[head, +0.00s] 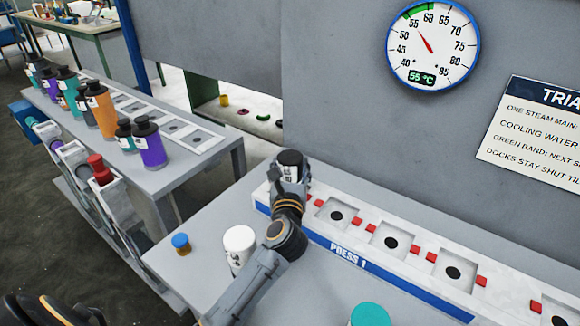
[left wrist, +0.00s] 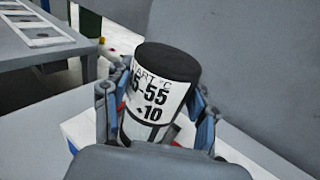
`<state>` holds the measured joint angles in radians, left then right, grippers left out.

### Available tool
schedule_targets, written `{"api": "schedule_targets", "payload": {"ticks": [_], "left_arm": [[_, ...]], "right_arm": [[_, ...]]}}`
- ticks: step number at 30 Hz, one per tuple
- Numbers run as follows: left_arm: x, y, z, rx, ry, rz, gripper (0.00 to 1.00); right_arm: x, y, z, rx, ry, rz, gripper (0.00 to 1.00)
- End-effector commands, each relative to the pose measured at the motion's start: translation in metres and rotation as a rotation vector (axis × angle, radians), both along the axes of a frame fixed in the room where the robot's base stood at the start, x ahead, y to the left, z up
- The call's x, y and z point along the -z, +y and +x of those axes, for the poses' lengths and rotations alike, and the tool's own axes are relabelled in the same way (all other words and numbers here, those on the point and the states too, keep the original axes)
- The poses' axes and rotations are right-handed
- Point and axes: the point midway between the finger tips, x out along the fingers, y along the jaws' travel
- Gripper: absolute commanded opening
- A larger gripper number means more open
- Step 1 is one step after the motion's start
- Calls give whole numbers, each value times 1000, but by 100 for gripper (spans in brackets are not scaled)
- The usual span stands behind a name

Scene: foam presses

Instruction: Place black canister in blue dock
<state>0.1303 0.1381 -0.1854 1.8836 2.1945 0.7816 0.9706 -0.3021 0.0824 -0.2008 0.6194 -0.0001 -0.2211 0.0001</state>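The black canister (head: 290,158) has a black lid and a white label. It stands near the left end of the white dock strip (head: 375,222) on the press with the blue front band (head: 347,254). My left gripper (head: 291,174) is around it, and the left wrist view shows a finger on each side of the canister (left wrist: 160,85), apparently gripping it. The label there reads "5-55" and "+10". The canister's base and the spot under it are hidden, so I cannot tell whether it is seated.
Several square recesses with red clips (head: 370,227) run rightward along the strip. A white canister (head: 238,248), a small blue-topped jar (head: 181,243) and a teal lid (head: 370,314) are on the near side. A side table (head: 190,178) holds coloured bottles. A gauge (head: 433,45) reads 55 °C.

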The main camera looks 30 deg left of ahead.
Motion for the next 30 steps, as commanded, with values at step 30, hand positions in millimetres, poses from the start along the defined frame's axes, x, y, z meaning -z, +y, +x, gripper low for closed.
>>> {"api": "schedule_targets", "payload": {"ticks": [30], "left_arm": [[0, -41, -86, 0, 2, -5, 80]], "right_arm": [[15, 3, 3, 3, -5, 4, 40]]}}
